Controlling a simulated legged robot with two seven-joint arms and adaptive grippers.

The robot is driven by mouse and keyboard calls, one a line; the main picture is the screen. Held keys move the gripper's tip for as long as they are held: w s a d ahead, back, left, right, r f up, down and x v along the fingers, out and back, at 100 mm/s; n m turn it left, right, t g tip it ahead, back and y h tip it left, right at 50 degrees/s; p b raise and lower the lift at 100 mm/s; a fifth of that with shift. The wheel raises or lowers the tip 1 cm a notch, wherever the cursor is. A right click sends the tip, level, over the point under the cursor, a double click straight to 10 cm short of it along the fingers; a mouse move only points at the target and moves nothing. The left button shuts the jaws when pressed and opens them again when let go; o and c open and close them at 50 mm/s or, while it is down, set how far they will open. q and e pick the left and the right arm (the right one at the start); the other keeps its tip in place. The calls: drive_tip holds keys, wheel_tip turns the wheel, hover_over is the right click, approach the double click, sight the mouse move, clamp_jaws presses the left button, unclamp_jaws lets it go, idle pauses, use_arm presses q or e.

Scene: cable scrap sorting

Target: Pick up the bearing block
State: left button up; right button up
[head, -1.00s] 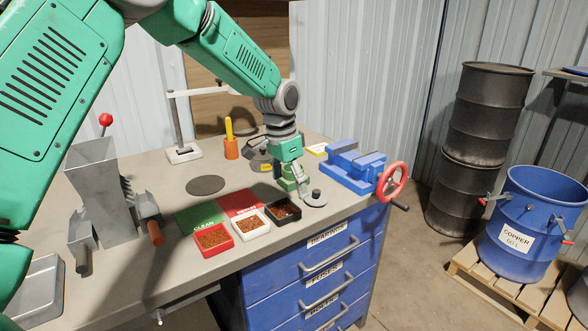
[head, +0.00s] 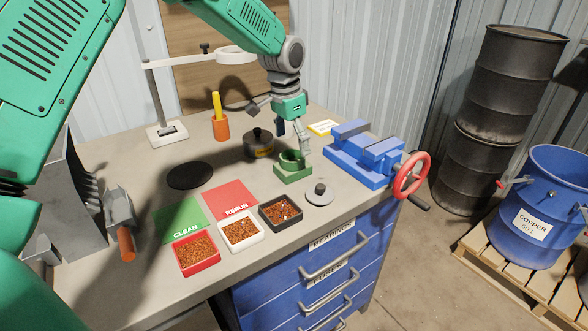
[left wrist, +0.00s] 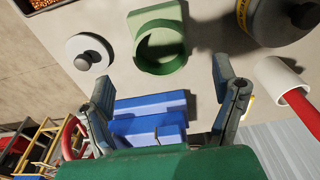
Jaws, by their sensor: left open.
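The bearing block is a green block with a round ring-like bore (head: 293,171), standing on the bench between the black tray and the blue vise. In the left wrist view the bearing block (left wrist: 160,38) lies just beyond the fingertips, with its open bore facing the camera. My left gripper (head: 292,140) hangs just above and behind it in the head view, fingers pointing down. In the left wrist view my left gripper (left wrist: 163,77) is wide open, with nothing between its fingers. My right gripper is not in view.
A grey knobbed disc (head: 319,194) and a blue vise (head: 365,153) flank the block. A dark round weight (head: 258,144) stands behind it. Black (head: 281,225), white (head: 242,244) and red (head: 196,268) trays are in front. An orange cup (head: 220,128) stands further left.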

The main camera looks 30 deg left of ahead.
sight(293, 160)
use_arm(q)
drive_tip(key=shift+w+f, duration=0.1)
drive_tip(key=shift+f, duration=0.45)
drive_tip(key=shift+a+f, duration=0.15)
drive_tip(key=shift+f, duration=0.2)
wheel_tip(293, 160, down, 5)
drive_tip(key=shift+w+a+r+b, duration=0.1)
drive_tip(key=shift+r+b, duration=0.05)
drive_tip(key=shift+b, duration=0.15)
drive_tip(key=shift+d, duration=0.3)
drive_tip(key=shift+c, duration=0.8)
drive_tip(key=shift+r, duration=0.1)
drive_tip(key=c, duration=1.4)
drive_tip(key=shift+a, duration=0.1)
drive_tip(key=shift+c, duration=1.1)
